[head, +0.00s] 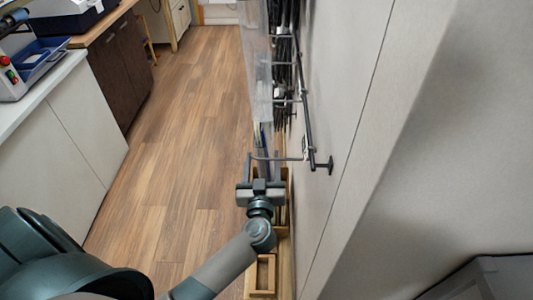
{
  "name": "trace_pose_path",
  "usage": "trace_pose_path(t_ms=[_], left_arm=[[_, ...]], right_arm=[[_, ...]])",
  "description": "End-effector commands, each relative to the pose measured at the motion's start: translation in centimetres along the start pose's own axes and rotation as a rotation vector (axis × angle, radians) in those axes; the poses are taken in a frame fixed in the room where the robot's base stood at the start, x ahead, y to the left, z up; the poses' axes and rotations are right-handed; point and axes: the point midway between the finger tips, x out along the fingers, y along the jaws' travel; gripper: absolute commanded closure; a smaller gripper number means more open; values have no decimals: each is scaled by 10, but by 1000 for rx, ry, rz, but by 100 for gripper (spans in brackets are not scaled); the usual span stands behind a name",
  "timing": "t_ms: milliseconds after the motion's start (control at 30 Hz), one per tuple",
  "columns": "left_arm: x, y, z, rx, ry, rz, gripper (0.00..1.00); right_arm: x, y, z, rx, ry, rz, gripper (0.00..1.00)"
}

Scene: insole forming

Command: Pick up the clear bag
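Clear bags (257,70) hang in a long see-through strip from the wall rack (306,100), at the top middle of the head view. I cannot tell single bags apart. My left gripper (264,166) is below the hanging clear strip, close to the wall, pointing away from me. My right gripper is not in view.
Dark items (285,55) hang on the rack beside the bags. A wooden rack or box (262,275) stands below, against the grey wall panel (345,130). White cabinets (60,140) with a blue tray (40,55) stand left. The wooden floor (180,130) between is clear.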

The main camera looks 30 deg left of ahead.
Motion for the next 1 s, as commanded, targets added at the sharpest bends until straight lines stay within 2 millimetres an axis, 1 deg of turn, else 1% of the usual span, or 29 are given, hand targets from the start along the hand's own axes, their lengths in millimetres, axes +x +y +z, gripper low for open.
trace_pose_path(t_ms=[167, 267, 467, 633, 767, 1000], left_arm=[[1, 0, 0, 0, 0, 0, 45], [7, 1, -2, 1, 1, 0, 45], [30, 5, -6, 1, 2, -2, 45], [48, 5, -4, 2, 0, 0, 45], [52, 5, -4, 1, 0, 0, 45], [52, 5, -4, 1, 0, 0, 45]], right_arm=[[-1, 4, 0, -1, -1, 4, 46], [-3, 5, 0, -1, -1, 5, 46], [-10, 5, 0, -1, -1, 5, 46], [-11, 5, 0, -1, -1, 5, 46], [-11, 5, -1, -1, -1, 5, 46], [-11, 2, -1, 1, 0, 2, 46]])
